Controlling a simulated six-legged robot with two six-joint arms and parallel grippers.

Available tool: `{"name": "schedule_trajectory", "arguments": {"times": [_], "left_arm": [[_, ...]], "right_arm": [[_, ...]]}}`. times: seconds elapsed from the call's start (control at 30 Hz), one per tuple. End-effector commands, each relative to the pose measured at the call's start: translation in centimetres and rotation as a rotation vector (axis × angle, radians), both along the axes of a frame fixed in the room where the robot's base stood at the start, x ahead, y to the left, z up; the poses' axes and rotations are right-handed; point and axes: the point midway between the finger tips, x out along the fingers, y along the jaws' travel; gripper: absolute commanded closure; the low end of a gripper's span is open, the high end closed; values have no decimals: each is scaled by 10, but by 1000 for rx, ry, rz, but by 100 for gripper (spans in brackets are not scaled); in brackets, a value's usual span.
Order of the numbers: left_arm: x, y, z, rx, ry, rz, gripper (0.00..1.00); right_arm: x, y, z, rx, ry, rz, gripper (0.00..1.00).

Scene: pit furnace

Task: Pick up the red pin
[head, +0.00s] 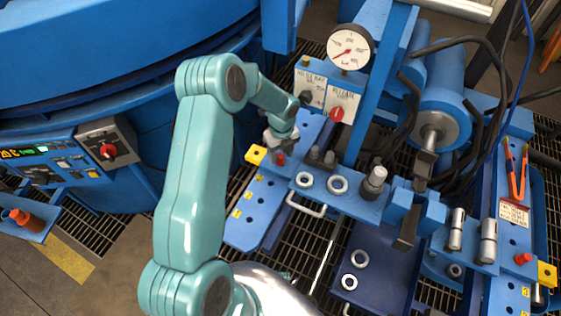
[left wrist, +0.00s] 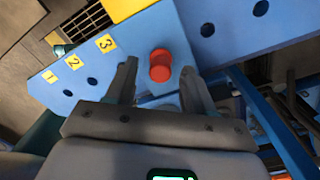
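The red pin (head: 281,159) stands in a blue plate (head: 262,205) with yellow number labels, near the plate's far end. In the left wrist view the red pin (left wrist: 160,65) shows its round head, between the fingertip ends in the picture. My left gripper (head: 277,148) is right above the pin in the head view, and its fingers are partly hidden by my own wrist. In the left wrist view my left gripper (left wrist: 158,78) is open, one finger on each side of the pin, with gaps on both sides. Whether the fingertips are level with the pin is unclear. My right gripper is not in view.
Behind the plate stand a dial gauge (head: 350,47) and a panel with a red knob (head: 337,114). A second red pin (head: 523,259) sits on the right-hand plate, near red-handled pliers (head: 516,173).

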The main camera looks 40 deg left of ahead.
Motion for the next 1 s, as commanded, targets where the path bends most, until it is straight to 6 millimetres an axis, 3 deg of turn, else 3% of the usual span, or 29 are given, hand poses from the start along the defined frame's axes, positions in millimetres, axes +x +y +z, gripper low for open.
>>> {"name": "schedule_trajectory", "arguments": {"times": [0.03, 0.13, 0.17, 0.47, 0.63, 0.77, 1.0], "left_arm": [[0, 0, 0, 0, 0, 0, 65], [0, 0, 0, 0, 0, 0, 97], [0, 0, 0, 0, 0, 0, 100], [0, 0, 1, 0, 0, 0, 100], [1, 0, 13, 2, -2, -1, 100], [1, 1, 33, 2, -4, 0, 100], [1, 1, 89, 3, -5, 0, 100]], "right_arm": [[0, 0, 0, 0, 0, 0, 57], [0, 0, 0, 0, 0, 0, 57], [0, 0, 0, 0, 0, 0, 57], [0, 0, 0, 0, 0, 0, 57], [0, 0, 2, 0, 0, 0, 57], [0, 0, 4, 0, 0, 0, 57], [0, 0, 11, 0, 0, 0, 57]]}}
